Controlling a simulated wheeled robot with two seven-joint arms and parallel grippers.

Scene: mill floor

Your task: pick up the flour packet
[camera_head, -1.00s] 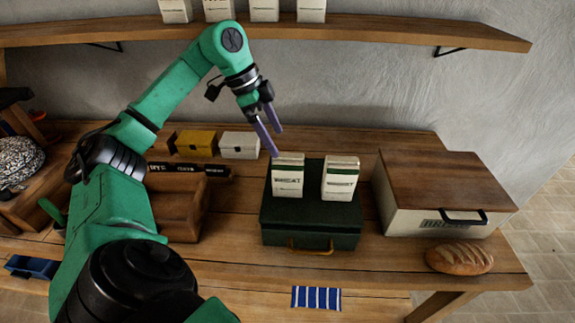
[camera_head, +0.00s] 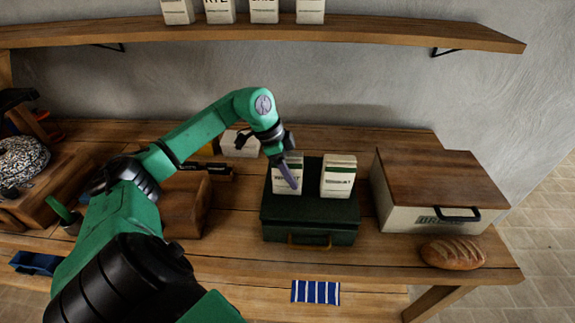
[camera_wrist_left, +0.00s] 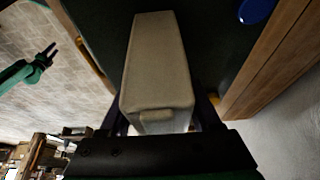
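Two white flour packets stand upright on a dark green case (camera_head: 284,224). The left packet (camera_head: 281,188) is partly covered by my left gripper (camera_head: 291,176), whose one visible purple finger points down across its front. The right packet (camera_head: 338,180) stands apart from it. In the left wrist view a pale packet (camera_wrist_left: 157,70) lies between the two fingers of my left gripper (camera_wrist_left: 160,115), which look open with small gaps beside it; contact is hard to judge. My right gripper (camera_wrist_left: 47,52) shows small at the left of that view, fingers apart and empty.
A wooden-lidded bread bin (camera_head: 440,180) stands right of the case, with a loaf (camera_head: 453,253) in front. A striped cloth (camera_head: 316,292) lies at the front edge. A white box (camera_head: 240,144) is behind. A shelf (camera_head: 370,32) with several packets runs above.

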